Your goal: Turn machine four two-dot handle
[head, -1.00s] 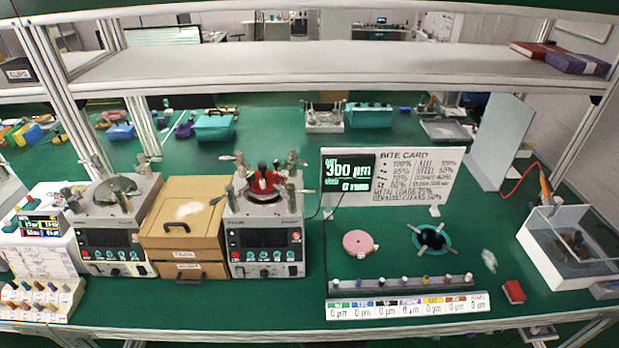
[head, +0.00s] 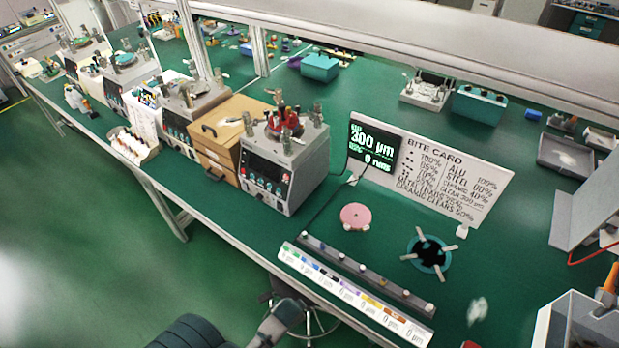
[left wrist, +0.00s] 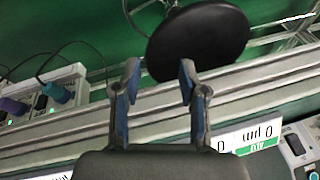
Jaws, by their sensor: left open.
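The nearest lapping machine (head: 284,170) has a red fixture (head: 285,122) and several metal posts or handles on its top corners. More machines stand in a row toward the upper left, such as one with a dark front (head: 190,110) and one beyond it (head: 125,78). I cannot tell which is machine four, and dot marks on handles are too small to read. My left gripper (left wrist: 158,82) is open and empty in the left wrist view, with a black round stool seat (left wrist: 198,42) beyond its fingertips. It is away from every machine handle. My right gripper is not in view.
A wooden drawer box (head: 215,140) stands between two machines. A pink disc (head: 355,216), a teal ring (head: 428,252), a bite card (head: 450,165) and a labelled strip (head: 350,290) are on the green bench. The floor (head: 90,240) left of the bench is open.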

